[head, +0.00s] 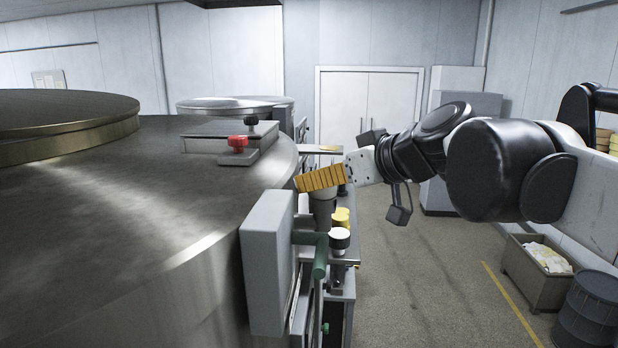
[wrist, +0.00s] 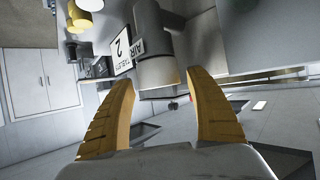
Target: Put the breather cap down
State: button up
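My gripper (head: 303,183) has yellow ribbed fingers and reaches left beside the big metal tank in the head view. In the wrist view its fingers stand apart, with a grey cylindrical piece (wrist: 158,55) showing between or beyond their tips. Gaps show on both sides of that piece, and neither finger visibly touches it. It looks like the breather cap or its fitting, but I cannot tell which. In the head view a grey cylinder (head: 323,212) stands just below the fingers, partly hidden by them.
The tank (head: 120,200) fills the left, with a grey box (head: 267,265) on its side. Yellow caps (head: 341,218), a white-topped black knob (head: 339,239) and a green handle (head: 320,258) crowd below my gripper. Open floor (head: 420,280) lies right; a bin (head: 537,275) and drum (head: 592,310) stand there.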

jog(key=shift+r, duration=0.2)
jog(key=b+v, duration=0.2)
jog(key=v, duration=0.9)
jog(key=s+d+f+m+g+h, duration=0.1)
jog(key=s+f, duration=0.3)
jog(key=f, duration=0.7)
jog(key=s+d+f+m+g+h, duration=0.1)
jog(key=s+d+f+m+h, duration=0.2)
jog(key=f, duration=0.9)
jog(key=s+d+f+m+g+h, duration=0.1)
jog(key=s+f, duration=0.4)
jog(key=f, duration=0.7)
jog(key=shift+s+d+m+g+h, duration=0.25)
jog(key=shift+d+m+h, duration=0.2)
jog(key=shift+m+h, duration=0.55)
